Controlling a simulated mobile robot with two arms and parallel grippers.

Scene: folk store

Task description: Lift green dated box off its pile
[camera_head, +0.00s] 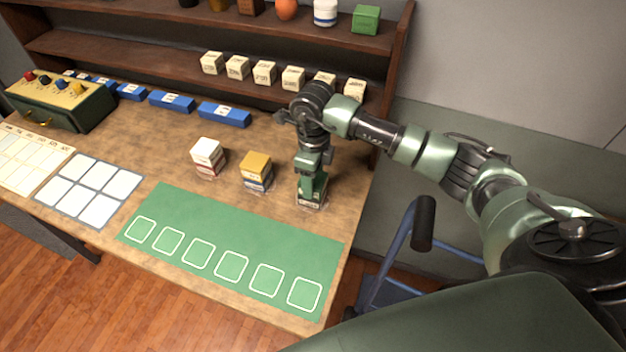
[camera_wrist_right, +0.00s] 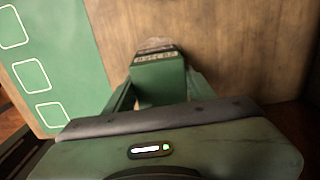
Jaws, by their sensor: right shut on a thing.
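The green dated box (camera_wrist_right: 158,84) is between the fingers of my right gripper (camera_wrist_right: 155,92) in the right wrist view, with a pale printed label on its far edge. In the head view my right gripper (camera_head: 311,183) points down at the right part of the table, shut on the green box (camera_head: 313,194). Its fingers hide much of the box. A pale edge shows at the bottom; I cannot tell whether the box touches anything under it. My left gripper is not in view.
A white-topped pile (camera_head: 207,153) and a yellow-topped pile (camera_head: 256,168) stand left of my right gripper. A green mat (camera_head: 200,230) with white outlined squares lies in front. Blue blocks (camera_head: 224,115) and a shelf (camera_head: 180,62) with cream cubes (camera_head: 265,73) are behind.

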